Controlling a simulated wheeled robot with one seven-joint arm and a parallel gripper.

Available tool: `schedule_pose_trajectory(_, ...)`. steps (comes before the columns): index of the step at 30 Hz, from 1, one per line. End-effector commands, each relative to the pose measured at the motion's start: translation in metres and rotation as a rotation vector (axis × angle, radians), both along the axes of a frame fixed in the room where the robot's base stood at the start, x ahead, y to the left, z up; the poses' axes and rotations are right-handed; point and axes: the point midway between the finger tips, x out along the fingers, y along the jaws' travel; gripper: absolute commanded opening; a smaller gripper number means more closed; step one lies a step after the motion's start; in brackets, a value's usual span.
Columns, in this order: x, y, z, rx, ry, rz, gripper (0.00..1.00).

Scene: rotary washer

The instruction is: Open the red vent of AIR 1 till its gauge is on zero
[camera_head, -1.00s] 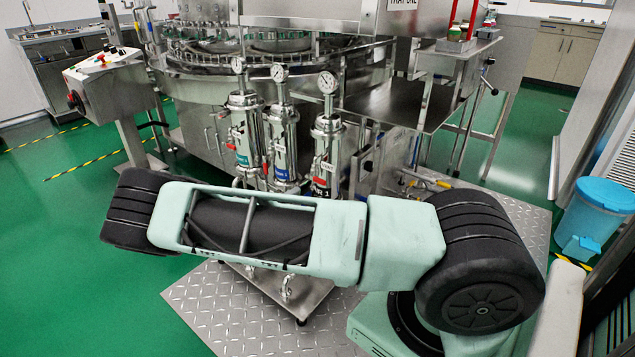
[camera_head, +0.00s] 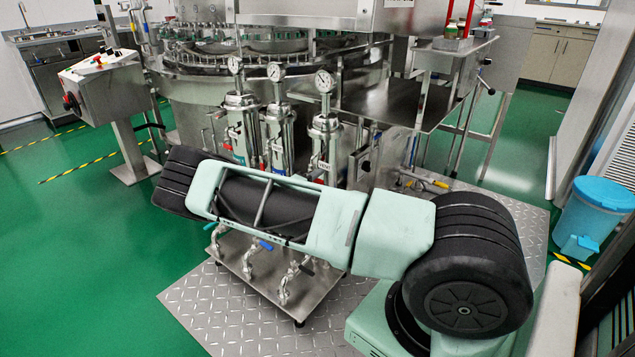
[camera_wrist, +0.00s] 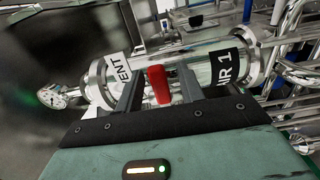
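The steel AIR 1 housing (camera_head: 325,126) stands rightmost of three housings, with its round white gauge (camera_head: 324,81) on top. In the wrist view the housing (camera_wrist: 203,68) lies sideways, with a black AIR 1 label (camera_wrist: 225,70) at right and a white VENT label (camera_wrist: 119,72) at left. The gauge (camera_wrist: 58,97) is at far left, its needle too small to read. The red vent handle (camera_wrist: 159,86) shows between the two fingers of my gripper (camera_wrist: 160,68). The fingers are apart, with gaps beside the handle. In the head view my arm hides the gripper.
Two similar housings with gauges stand left of AIR 1 (camera_head: 277,130). A steel base with several valves (camera_head: 285,285) sits below my arm. A control box (camera_head: 104,86) stands at left and a blue bin (camera_head: 597,215) at right. Green floor is clear at left.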

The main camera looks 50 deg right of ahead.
Motion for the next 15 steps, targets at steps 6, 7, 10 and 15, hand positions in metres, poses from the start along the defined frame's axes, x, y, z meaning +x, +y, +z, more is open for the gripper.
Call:
schedule_pose_trajectory(6, -0.0002, 0.0002, 0.0, 0.0, 0.0, 0.0, 0.02)
schedule_pose_trajectory(7, -0.0002, 0.0002, 0.0, 0.0, 0.0, 0.0, 0.0)
schedule_pose_trajectory(10, -0.0002, 0.0003, -0.0001, 0.0, 0.0, -0.001, 0.0)
schedule_pose_trajectory(15, -0.0003, 0.0005, -0.0008, 0.001, -0.012, -0.001, 0.0)
